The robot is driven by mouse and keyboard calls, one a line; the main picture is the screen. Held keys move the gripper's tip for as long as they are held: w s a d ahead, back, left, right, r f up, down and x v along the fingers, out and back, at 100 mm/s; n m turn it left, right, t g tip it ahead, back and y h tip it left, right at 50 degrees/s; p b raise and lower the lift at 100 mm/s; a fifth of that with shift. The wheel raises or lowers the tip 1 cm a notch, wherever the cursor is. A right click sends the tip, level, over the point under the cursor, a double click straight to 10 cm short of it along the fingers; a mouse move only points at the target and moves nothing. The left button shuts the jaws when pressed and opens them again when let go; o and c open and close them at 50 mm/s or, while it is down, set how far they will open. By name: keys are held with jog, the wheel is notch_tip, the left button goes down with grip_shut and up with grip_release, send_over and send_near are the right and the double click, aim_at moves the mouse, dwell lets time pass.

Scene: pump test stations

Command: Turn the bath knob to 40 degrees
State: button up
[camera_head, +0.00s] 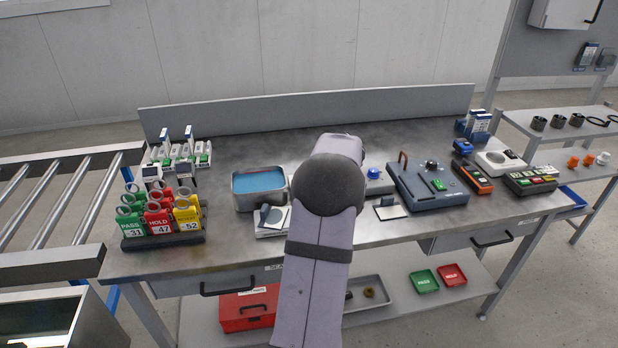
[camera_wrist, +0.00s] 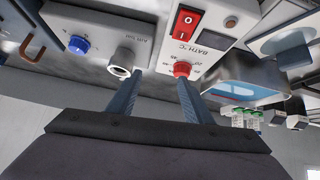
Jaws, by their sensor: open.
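In the wrist view, a red bath knob (camera_wrist: 181,69) sits on a white panel (camera_wrist: 240,55) marked "BATH °C". Its scale is too blurred to read its angle. My gripper (camera_wrist: 157,83) is open, its two dark blue fingers spread apart with nothing between them. The right finger's tip is close by the red knob; I cannot tell whether they touch. The left finger's tip is by a grey cylindrical fitting (camera_wrist: 122,62) on a neighbouring grey box. The water bath (camera_head: 236,197), a metal tub with blue water, stands left of my arm in the head view. My arm hides the bath panel and gripper there.
A red rocker switch (camera_wrist: 184,22) and dark display are on the bath panel. A blue knob (camera_wrist: 78,44) is on the neighbouring box. A blue-grey test station (camera_head: 430,203) stands to the right. Tagged holders (camera_head: 160,240) stand at the bench's left.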

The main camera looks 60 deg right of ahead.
jog(key=w+a, duration=0.1)
jog(key=w+a+t+y, duration=0.1)
jog(key=shift+w+a+r, duration=0.1)
jog(key=shift+w+r, duration=0.05)
jog(key=shift+w, duration=0.15)
jog(key=shift+a, duration=0.1)
jog(key=shift+p+x, duration=1.25)
jog(key=shift+x, duration=2.45)
jog(key=shift+r, duration=0.1)
jog(key=c, duration=1.1)
